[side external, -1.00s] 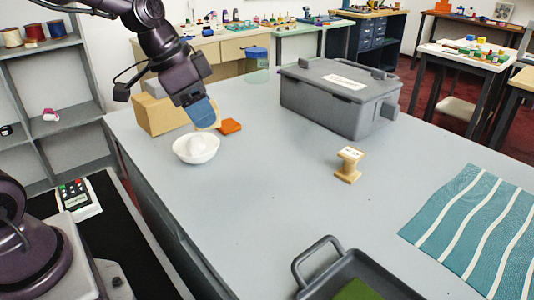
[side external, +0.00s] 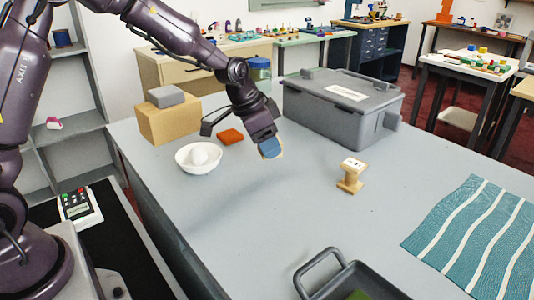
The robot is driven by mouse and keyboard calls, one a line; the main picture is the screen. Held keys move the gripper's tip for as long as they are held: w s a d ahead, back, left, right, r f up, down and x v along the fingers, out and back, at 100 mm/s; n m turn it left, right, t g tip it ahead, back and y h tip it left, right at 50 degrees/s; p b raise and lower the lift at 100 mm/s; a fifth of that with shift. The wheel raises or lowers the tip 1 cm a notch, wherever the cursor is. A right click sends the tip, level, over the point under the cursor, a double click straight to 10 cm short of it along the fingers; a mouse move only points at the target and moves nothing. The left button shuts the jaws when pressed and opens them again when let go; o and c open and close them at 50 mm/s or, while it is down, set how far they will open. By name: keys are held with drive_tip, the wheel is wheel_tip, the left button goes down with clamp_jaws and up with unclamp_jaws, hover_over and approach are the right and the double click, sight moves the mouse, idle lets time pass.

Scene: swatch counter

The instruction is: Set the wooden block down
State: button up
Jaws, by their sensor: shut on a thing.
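My gripper (side external: 269,147) is above the grey counter, between the white bowl and the grey lidded bin. Its blue fingertip is in front. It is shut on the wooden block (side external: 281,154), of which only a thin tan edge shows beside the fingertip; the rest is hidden. The block appears to be off the counter top, but the exact gap beneath it is hard to tell.
A white bowl (side external: 198,158) with a white round thing and an orange block (side external: 231,136) are to the left. A grey bin (side external: 342,108) stands behind right, a spool-shaped wooden stand (side external: 350,176) to the right. Counter (side external: 265,215) in front is clear.

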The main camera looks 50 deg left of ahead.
drive_tip(key=shift+f, duration=1.55)
drive_tip(key=shift+f, duration=0.2)
drive_tip(key=o, duration=0.9)
drive_tip(key=shift+r, duration=0.1)
